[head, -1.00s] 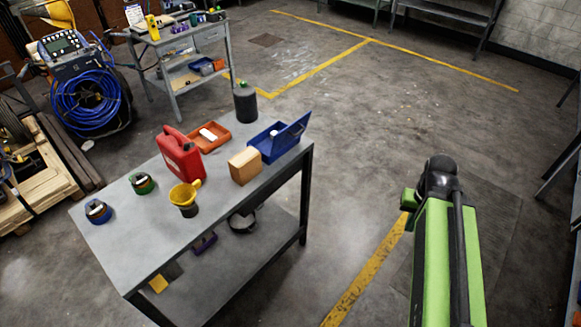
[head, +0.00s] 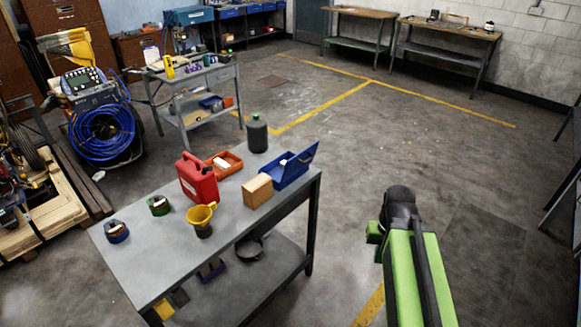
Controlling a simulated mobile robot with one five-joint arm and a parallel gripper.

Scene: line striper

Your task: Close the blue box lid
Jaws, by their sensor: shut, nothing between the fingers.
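The blue box (head: 284,179) sits on the grey metal table near its far right corner. Its lid (head: 303,161) is open, standing up and tilted outward on the box's right side. Something small and pale is inside the box, too small to make out. My green and black arm (head: 405,260) is at the lower right, beyond the table's right edge and apart from the box. The fingers of my gripper do not show.
A wooden block (head: 257,191) stands just in front of the box. An orange tray (head: 224,164), a red jerrycan (head: 197,180), a yellow funnel (head: 201,217) and a dark bottle (head: 257,134) share the tabletop (head: 150,265). The floor right of the table is clear.

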